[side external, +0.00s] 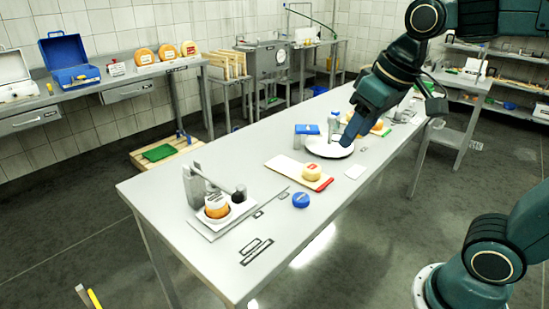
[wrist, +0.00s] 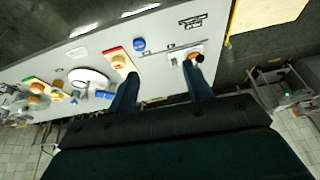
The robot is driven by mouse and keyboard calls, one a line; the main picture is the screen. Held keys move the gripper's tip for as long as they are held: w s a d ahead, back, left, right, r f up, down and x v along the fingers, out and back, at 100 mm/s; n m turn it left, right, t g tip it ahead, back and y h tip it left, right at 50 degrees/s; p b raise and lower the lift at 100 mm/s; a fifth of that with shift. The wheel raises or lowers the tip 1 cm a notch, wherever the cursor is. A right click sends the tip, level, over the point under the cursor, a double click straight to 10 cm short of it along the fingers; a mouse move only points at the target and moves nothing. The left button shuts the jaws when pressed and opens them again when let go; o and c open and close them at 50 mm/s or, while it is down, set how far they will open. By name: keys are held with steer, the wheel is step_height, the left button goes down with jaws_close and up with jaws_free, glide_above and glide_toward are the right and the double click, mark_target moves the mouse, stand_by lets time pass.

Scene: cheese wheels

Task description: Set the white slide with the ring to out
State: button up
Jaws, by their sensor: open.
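I cannot make out a white slide with a ring in either view; it may be hidden or too small to tell. My gripper (side external: 350,132) is over the far half of the grey table (side external: 160,190), near the round white plate (side external: 318,147), with its blue fingers pointing down and to the left. In the wrist view my gripper (wrist: 161,82) is open, its two fingers wide apart with nothing between them. It is apart from the table, which lies well beyond the fingertips.
A board with a small cheese (side external: 312,172) lies mid-table, a blue round lid (side external: 300,200) in front of it. A metal fixture with a cheese (side external: 217,206) stands at the near left end. A blue-topped item (side external: 306,129) stands by the plate. The front of the table is mostly clear.

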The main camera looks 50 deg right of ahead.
steer(key=w+g, duration=0.1)
steer(key=w, duration=0.9)
steer(key=m+g, duration=0.2)
steer(key=g, duration=0.1)
glide_above(241, 186)
step_height(241, 186, down, 14)
steer(key=shift+r, duration=0.2)
step_height(241, 186, down, 14)
steer(key=shift+r, duration=0.1)
jaws_close()
